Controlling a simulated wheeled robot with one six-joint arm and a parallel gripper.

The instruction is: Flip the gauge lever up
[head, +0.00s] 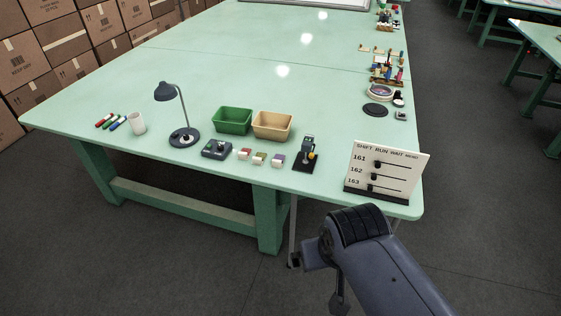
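A small dark upright device (306,154) with a yellow knob stands on a black base near the front edge of the green table.
A white board (412,159) with three black sliders stands at the table's right front corner. Small coloured blocks (260,158), a green bin (232,121), a tan bin (272,125) and a desk lamp (166,92) stand nearby. The table's middle is clear.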

